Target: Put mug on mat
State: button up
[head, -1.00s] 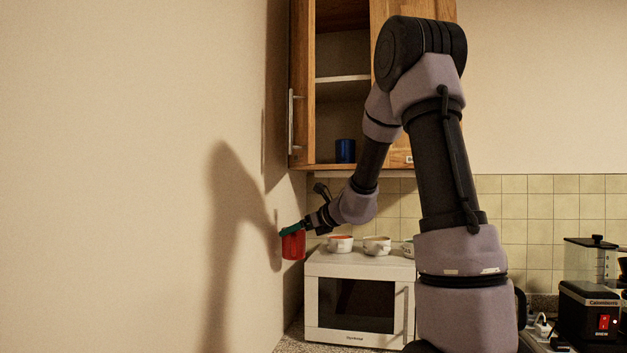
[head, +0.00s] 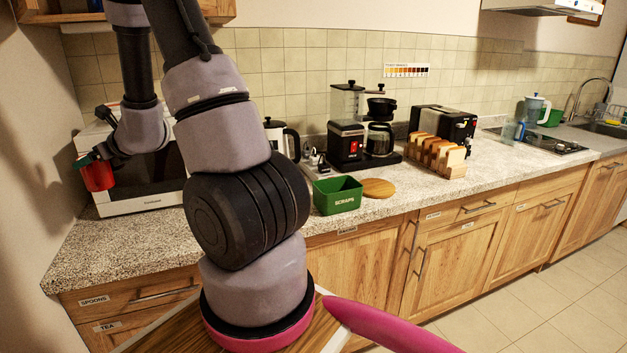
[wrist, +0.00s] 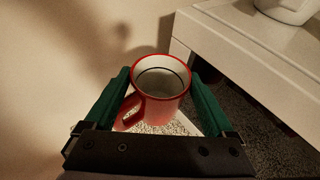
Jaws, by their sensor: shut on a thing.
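The red mug (head: 98,176) with a pale inside is held upright in front of the left side of the white microwave, above the counter. In the wrist view the mug (wrist: 163,112) sits between the green fingers of my gripper (wrist: 158,78), its handle toward me at the left. My gripper (head: 88,159) is shut on the mug. A round, flat tan mat (head: 378,188) lies bare on the counter to the right of the green scraps box, well to the right of my gripper.
The microwave (head: 140,185) stands close beside the mug. The green scraps box (head: 337,196) borders the mat's left; a coffee maker (head: 347,146) stands behind. A rack of bread slices (head: 437,158) and a toaster (head: 456,125) are to the right. A wall is at the left.

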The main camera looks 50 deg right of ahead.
aim_at(378, 188)
jog(key=k+l, duration=0.2)
jog(key=l, duration=0.2)
jog(key=k+l+u, duration=0.1)
jog(key=l, duration=0.25)
jog(key=k+l, duration=0.25)
jog(key=l, duration=0.15)
jog(key=k+l+z, duration=0.1)
jog(key=l, duration=0.15)
jog(key=j+z, duration=0.2)
jog(key=z, duration=0.15)
jog(key=i+j+z, duration=0.1)
jog(key=j+z, duration=0.2)
jog(key=l, duration=0.1)
